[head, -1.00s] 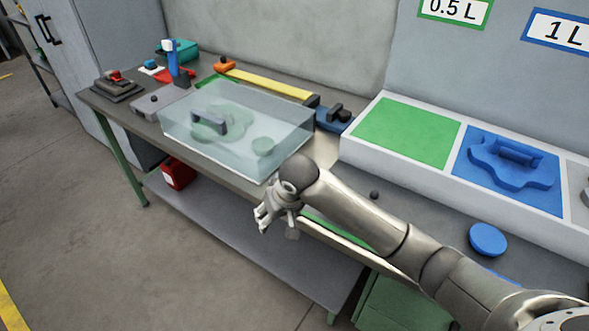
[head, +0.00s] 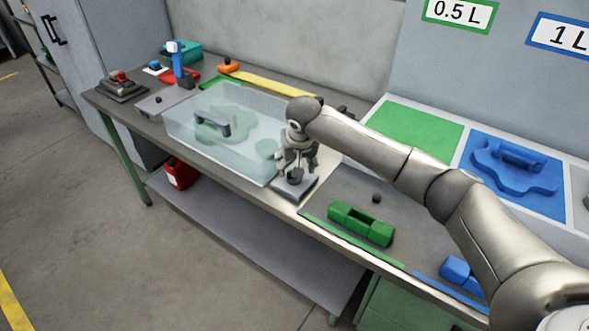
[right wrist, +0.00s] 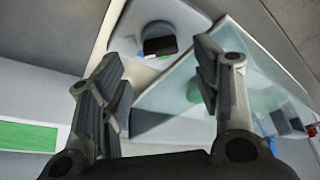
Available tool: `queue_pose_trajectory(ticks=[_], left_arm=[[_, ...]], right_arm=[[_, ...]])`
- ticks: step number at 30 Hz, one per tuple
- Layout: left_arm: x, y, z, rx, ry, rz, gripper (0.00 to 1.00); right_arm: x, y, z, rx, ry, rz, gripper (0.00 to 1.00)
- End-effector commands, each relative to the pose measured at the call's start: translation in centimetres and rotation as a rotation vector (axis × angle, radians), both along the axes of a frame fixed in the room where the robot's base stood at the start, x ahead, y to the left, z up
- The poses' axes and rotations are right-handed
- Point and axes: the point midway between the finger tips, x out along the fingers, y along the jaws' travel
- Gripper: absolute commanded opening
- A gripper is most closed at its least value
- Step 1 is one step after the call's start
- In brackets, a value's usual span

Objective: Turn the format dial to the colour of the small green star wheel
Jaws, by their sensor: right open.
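The small green star wheel (head: 232,117) with a grey handle is seen under the clear cover (head: 225,160) on the bench. It also shows blurred through the cover in the right wrist view (right wrist: 262,98). The format dial, a black knob (right wrist: 160,46) on a pale plate, lies ahead between my spread fingers in the right wrist view. Small colour marks show at its edge; which one it points to I cannot tell. In the head view my right gripper (head: 297,172) is over the dial's plate (head: 292,190), open and empty, and hides most of the knob.
A green block (head: 360,224) and a blue block (head: 461,271) lie on the bench front. A blue star wheel (head: 510,176) sits on the blue panel; the green panel (head: 412,128) is bare. The clear cover stands close to the left of my gripper.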

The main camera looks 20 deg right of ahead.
Motion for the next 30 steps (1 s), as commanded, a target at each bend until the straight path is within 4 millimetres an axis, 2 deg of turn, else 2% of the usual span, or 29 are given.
queue_pose_trajectory(ticks=[4, 9, 21, 23, 30], left_arm=[[0.0, 0.0, 0.4, 0.000, 0.000, 0.000, 0.41], [0.0, 0.0, 0.4, 0.000, 0.000, 0.000, 0.41], [0.0, 0.0, 0.4, 0.000, 0.000, 0.000, 0.41], [0.0, 0.0, 0.4, 0.000, 0.000, 0.000, 0.41], [0.0, 0.0, 0.4, 0.000, 0.000, 0.000, 0.41]], right_arm=[[0.9, -0.1, -2.3, -0.002, 0.001, -0.001, 0.58], [1.6, -0.1, -3.9, 0.001, 0.000, 0.001, 0.58], [1.9, -0.2, -4.6, 0.000, -0.001, 0.001, 0.58], [1.9, -0.2, -4.5, 0.000, -0.001, 0.001, 0.53], [1.9, -0.2, -4.5, 0.000, -0.001, 0.001, 0.22]])
